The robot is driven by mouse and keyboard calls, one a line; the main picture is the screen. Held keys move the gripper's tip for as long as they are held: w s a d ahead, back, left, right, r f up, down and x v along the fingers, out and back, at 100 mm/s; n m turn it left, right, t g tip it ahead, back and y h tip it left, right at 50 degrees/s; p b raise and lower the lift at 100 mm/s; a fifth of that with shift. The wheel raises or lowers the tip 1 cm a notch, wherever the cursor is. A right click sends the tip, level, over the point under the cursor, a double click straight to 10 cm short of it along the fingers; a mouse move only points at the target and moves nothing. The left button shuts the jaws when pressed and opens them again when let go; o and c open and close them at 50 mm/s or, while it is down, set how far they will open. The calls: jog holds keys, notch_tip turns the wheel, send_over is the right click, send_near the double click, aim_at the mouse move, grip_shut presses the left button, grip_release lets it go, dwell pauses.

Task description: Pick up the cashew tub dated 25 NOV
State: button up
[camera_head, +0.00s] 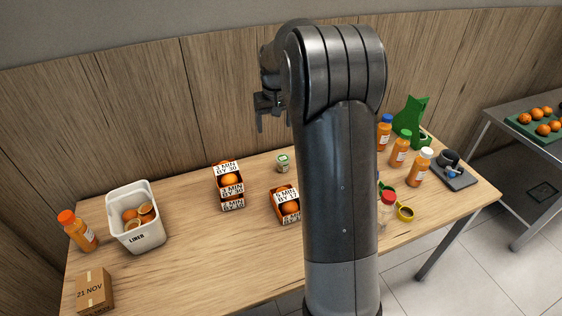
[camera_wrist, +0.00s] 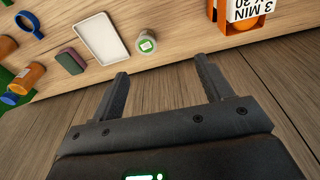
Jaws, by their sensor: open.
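A small tub (camera_head: 283,162) with a green and white lid stands upright on the table, towards the back middle. It also shows in the wrist view (camera_wrist: 146,42), beyond my fingertips and near the top middle. Its print is too small to read, so I cannot tell its contents or date. My gripper (camera_head: 273,121) is raised above the table's back edge, up and left of the tub in the head view. In the wrist view my gripper (camera_wrist: 162,69) has its two fingers wide apart with nothing between them.
Labelled orange boxes (camera_head: 229,181) and (camera_head: 287,204) flank the tub's front. A white tray (camera_wrist: 98,40) lies beside it in the wrist view. A liner bin (camera_head: 135,232), a 21 NOV carton (camera_head: 93,290) and a bottle (camera_head: 77,230) stand left; juice bottles (camera_head: 400,150) stand right.

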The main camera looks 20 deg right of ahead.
jog(key=g, duration=0.1)
send_over(283, 158)
jog(key=f, duration=1.3)
jog(key=shift+w+d+f, duration=0.1)
jog(key=shift+w+f, duration=0.2)
notch_tip(283, 158, down, 6)
jog(key=shift+r, duration=0.1)
jog(key=f, duration=0.5)
jog(key=shift+s, duration=0.3)
jog(key=shift+c, duration=0.3)
jog(key=c, duration=0.9)
jog(key=shift+o, duration=0.2)
jog(key=shift+r, duration=0.15)
